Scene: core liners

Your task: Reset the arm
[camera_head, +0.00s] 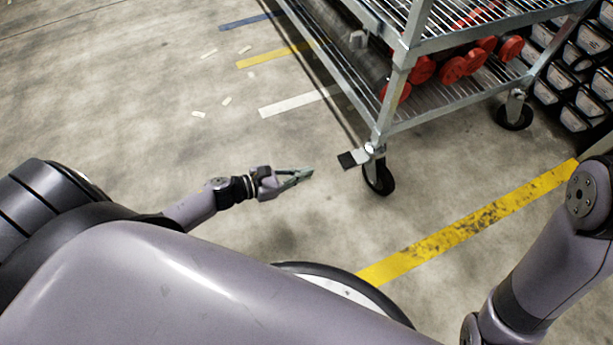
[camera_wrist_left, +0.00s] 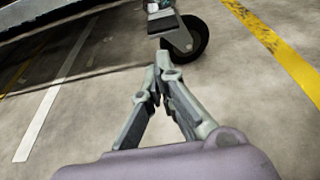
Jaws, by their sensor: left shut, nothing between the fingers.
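My left gripper (camera_head: 308,172) is stretched out over the concrete floor, left of the wire cart's near caster. Its fingers are shut and hold nothing. In the left wrist view the two fingers of the left gripper (camera_wrist_left: 163,62) meet at the tips, with bare floor below and the caster wheel (camera_wrist_left: 188,38) just beyond. I cannot tell if the fingertips touch the wheel there, but in the head view a gap shows between them. Part of my right arm shows at the right edge of the head view; its gripper is out of frame.
A metal wire cart (camera_head: 398,75) on casters stands at the upper right, with red-ended cylinders (camera_head: 453,70) on its lower shelf. Dark bins (camera_head: 575,85) are stacked behind it. A yellow floor line (camera_head: 470,225) runs in front. The floor at upper left is open, with small scraps.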

